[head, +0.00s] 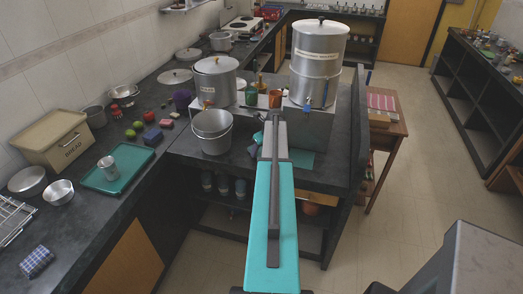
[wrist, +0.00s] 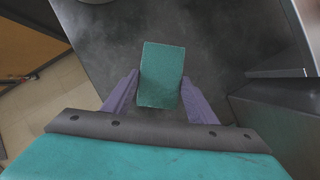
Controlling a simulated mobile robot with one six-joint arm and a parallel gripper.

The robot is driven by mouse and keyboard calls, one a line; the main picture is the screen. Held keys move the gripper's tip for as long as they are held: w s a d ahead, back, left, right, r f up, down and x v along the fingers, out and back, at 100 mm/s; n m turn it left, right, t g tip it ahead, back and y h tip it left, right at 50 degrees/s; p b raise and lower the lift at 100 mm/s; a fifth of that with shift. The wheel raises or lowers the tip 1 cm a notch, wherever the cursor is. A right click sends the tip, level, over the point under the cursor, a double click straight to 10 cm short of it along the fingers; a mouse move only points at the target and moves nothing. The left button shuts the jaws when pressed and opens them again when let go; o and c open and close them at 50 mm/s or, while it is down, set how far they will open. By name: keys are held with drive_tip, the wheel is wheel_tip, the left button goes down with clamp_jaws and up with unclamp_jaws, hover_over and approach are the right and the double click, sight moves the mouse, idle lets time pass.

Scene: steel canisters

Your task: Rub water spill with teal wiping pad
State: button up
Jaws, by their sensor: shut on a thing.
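The teal wiping pad (wrist: 161,70) is upright in the middle of the wrist view, between the two purple-grey fingers of my gripper (wrist: 160,82). The gripper is shut on it. The pad is over the dark worktop (wrist: 105,50); I cannot tell whether it touches the surface. In the head view my teal arm hides most of the gripper, and only small teal and bluish bits show left of the arm's far end. I cannot make out the water spill clearly in either view; the worktop has faint pale smudges in the wrist view.
Stacked steel pots (head: 212,130) stand left of my arm. A lidded canister (head: 216,82) and a large steel urn (head: 318,62) with taps stand behind. A teal flat piece (head: 302,158) lies right of the arm. A teal tray (head: 118,172) with a cup is on the left counter.

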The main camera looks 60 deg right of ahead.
sight(247, 151)
drive_tip(key=shift+w+a+f, duration=0.1)
drive_tip(key=shift+w+a, duration=0.15)
drive_tip(key=shift+w, duration=0.45)
drive_tip(key=shift+w+a+f, duration=0.1)
drive_tip(key=shift+w+a, duration=0.15)
drive_tip(key=shift+w, duration=0.45)
drive_tip(key=shift+w, duration=0.1)
drive_tip(key=shift+w+a+r+p, duration=0.1)
drive_tip(key=shift+w+a+p, duration=0.15)
drive_tip(key=shift+w, duration=0.45)
drive_tip(key=shift+w+a+p, duration=0.1)
drive_tip(key=shift+w+a, duration=0.15)
drive_tip(key=shift+w, duration=0.45)
drive_tip(key=shift+w, duration=0.1)
drive_tip(key=shift+w+a+r, duration=0.1)
drive_tip(key=shift+w+a, duration=0.1)
drive_tip(key=shift+w, duration=0.5)
drive_tip(key=shift+w+a, duration=0.2)
drive_tip(key=shift+w, duration=0.45)
drive_tip(key=shift+s+d, duration=0.25)
drive_tip(key=shift+s, duration=0.5)
drive_tip(key=shift+s+d, duration=0.25)
drive_tip(key=shift+s, duration=0.5)
